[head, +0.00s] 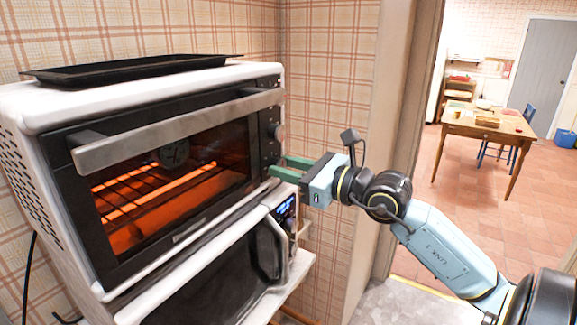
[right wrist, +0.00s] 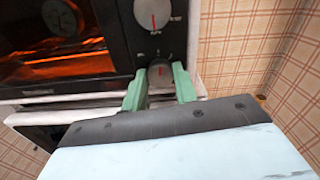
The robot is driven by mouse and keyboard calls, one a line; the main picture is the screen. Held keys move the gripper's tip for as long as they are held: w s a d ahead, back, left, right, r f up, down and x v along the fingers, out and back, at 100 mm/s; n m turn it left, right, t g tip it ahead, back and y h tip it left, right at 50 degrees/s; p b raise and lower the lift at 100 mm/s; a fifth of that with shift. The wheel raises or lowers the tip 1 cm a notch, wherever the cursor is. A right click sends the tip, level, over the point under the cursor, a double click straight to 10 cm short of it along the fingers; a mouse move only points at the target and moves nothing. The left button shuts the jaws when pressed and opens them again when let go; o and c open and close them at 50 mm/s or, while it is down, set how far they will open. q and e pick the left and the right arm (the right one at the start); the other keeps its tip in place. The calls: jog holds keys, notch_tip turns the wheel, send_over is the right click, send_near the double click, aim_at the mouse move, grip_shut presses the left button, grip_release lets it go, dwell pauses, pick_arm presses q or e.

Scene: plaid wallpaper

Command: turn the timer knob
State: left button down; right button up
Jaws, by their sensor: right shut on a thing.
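A white toaster oven (head: 28,114) with a glowing orange interior has a black control panel on its right side. The knob I take for the timer knob (right wrist: 160,76) is the lowest one on the panel. In the head view the right gripper (head: 279,168) reaches the panel's lower end from the right, and the fingers hide the knob. My left gripper is not in view.
Another knob (right wrist: 153,14) with a red mark sits just above the held one. A microwave (head: 215,285) stands below and a black tray (head: 130,68) lies on top. A plaid wall is close on the right.

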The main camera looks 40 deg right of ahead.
jog(key=m+p, duration=0.2)
jog(key=m, duration=0.1)
jog(key=m+p, duration=0.2)
jog(key=p, duration=0.1)
jog(key=shift+r+m+p, duration=0.2)
jog(key=shift+m+p, duration=0.1)
jog(key=shift+m, duration=0.1)
jog(key=shift+m+p, duration=0.75)
jog(key=shift+m, duration=0.15)
jog(key=m, duration=0.2)
jog(key=shift+f+m+p, duration=0.15)
jog(key=shift+m+p, duration=0.2)
jog(key=shift+m, duration=0.05)
jog(key=m, duration=0.6)
jog(key=shift+d+f, duration=0.1)
jog(key=shift+m, duration=0.4)
jog(key=o, duration=1)
jog(key=shift+c, duration=0.2)
